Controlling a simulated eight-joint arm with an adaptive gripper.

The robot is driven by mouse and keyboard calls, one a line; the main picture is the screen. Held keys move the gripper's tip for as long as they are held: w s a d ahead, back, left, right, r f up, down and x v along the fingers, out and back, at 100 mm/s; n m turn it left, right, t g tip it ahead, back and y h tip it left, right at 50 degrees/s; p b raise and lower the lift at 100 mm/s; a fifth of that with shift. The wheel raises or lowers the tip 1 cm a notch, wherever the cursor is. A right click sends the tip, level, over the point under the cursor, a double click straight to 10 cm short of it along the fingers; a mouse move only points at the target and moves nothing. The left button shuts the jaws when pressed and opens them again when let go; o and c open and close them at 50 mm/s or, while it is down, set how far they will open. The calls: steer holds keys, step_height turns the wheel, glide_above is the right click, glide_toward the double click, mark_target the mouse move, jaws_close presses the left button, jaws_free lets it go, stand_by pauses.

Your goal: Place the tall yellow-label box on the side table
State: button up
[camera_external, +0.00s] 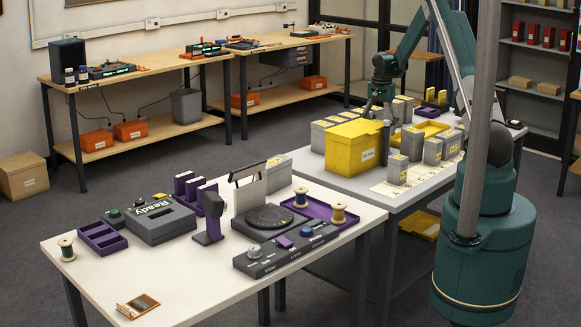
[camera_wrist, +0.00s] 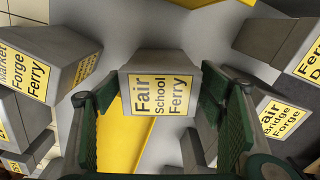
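My gripper (camera_external: 380,98) is above the grey table (camera_external: 350,184), among grey boxes with yellow labels. In the wrist view my gripper (camera_wrist: 161,90) has its fingers wide apart, one on each side of a grey box labelled "Fair School Ferry" (camera_wrist: 160,93). The fingertips are close to its sides; I cannot tell whether they touch. A grey box (camera_external: 398,170) stands at the table's front. I cannot tell which box is the tall one, nor which table is the side table.
A large yellow box (camera_external: 354,147) and an open yellow tray (camera_external: 433,127) crowd the grey table. The white table (camera_external: 95,270) in front holds purple trays, spools and devices, with some clear surface. Wooden benches (camera_external: 150,62) line the wall.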

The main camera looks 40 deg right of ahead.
steer(key=shift+r, duration=0.15)
step_height(320, 180, up, 12)
steer(key=shift+p, duration=0.4)
stand_by(0.5)
stand_by(0.6)
steer(key=s+a+r+n+t, duration=0.1)
steer(key=s+a+r+n, duration=0.15)
steer(key=a+r, duration=0.6)
steer(key=s+a+r+n+t+h, duration=0.15)
steer(key=s+a+r, duration=0.3)
steer(key=a, duration=0.75)
steer(key=s+a+r+n+t+y, duration=0.1)
steer(key=s+a+r+n, duration=0.2)
steer(key=a+r, duration=0.55)
steer(key=s+a+f+n+t, duration=0.1)
steer(key=s+a+n+t, duration=0.1)
steer(key=s+a, duration=0.9)
steer(key=s+a+f+n+t, duration=0.1)
steer(key=s+a+n, duration=0.4)
steer(key=s+a, duration=0.7)
steer(key=shift+s+f+n+t, duration=0.35)
steer(key=shift+s+f, duration=0.1)
steer(key=shift+s, duration=0.4)
